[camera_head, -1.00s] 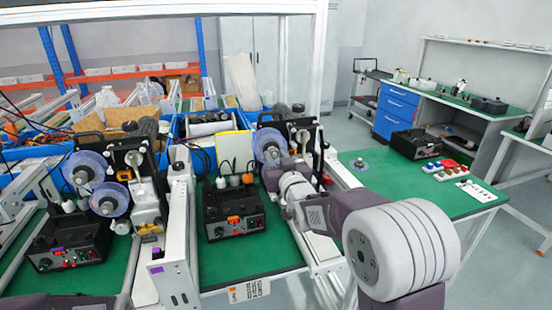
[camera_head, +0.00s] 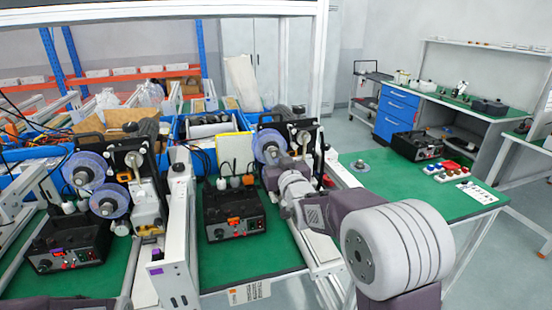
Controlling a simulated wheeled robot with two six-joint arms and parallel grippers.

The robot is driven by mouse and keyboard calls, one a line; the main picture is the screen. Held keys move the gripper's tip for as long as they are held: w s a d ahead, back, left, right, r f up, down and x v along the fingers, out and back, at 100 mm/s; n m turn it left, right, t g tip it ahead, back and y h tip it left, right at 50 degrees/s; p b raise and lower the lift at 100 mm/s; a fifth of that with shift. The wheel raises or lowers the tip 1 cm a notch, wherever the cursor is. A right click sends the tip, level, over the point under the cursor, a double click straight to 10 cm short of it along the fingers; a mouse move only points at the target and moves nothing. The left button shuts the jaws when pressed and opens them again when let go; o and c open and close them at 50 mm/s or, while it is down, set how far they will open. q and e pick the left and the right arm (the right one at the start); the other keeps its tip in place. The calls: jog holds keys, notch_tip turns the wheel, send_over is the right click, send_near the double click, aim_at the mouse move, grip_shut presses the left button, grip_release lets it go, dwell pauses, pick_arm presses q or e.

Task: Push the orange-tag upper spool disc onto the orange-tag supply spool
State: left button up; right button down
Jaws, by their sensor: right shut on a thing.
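The orange-tag station has a black control box (camera_head: 232,212) with an orange tag on its front. Behind it stands a dark machine carrying a translucent bluish upper spool disc (camera_head: 268,141) with a grey hub. My right gripper (camera_head: 273,160) is at the lower edge of this disc and shut on it, with my arm reaching in from the lower right. My wrist covers the area below the disc, so the supply spool and any gap between it and the disc cannot be made out. My left gripper is out of view.
A purple-tag station with two similar discs (camera_head: 84,170) stands at the left. A white upright panel (camera_head: 182,245) separates the stations. Blue bins (camera_head: 205,130) crowd the back. The green table (camera_head: 400,190) at right has free room around a small disc and red-and-white parts.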

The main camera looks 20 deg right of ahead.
jog(key=c, duration=1)
grip_release()
